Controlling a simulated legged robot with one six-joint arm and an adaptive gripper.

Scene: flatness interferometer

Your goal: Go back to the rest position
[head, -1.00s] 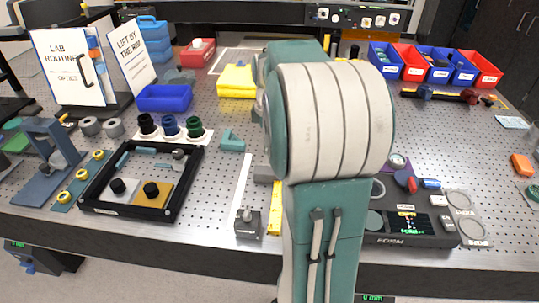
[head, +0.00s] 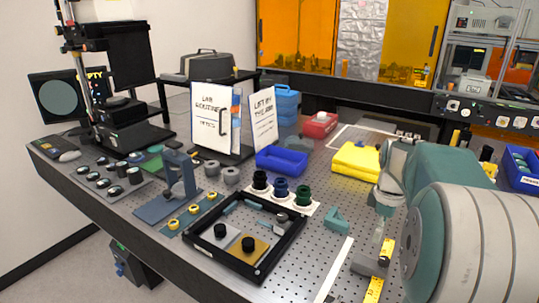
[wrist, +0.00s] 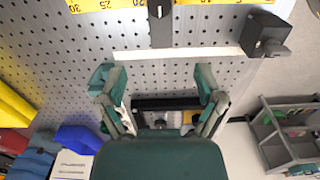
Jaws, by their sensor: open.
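My gripper (wrist: 158,92) shows in the wrist view with its two green-tipped fingers spread apart and nothing between them. It hangs above the perforated optical table (wrist: 70,50). Past the fingers lies a black-framed tray (wrist: 165,103), partly hidden by the gripper's body. In the head view my arm fills the right side and the gripper's fingers cannot be made out. The black tray (head: 197,243) stands at the table's front with a grey and a gold block in it.
A yellow ruler (head: 375,287) and a white strip (head: 335,270) lie near my arm. A blue bin (head: 281,160), yellow cloth (head: 356,159) and two upright signs (head: 211,118) stand farther back. A blue-grey stand (head: 180,172) is left of the tray.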

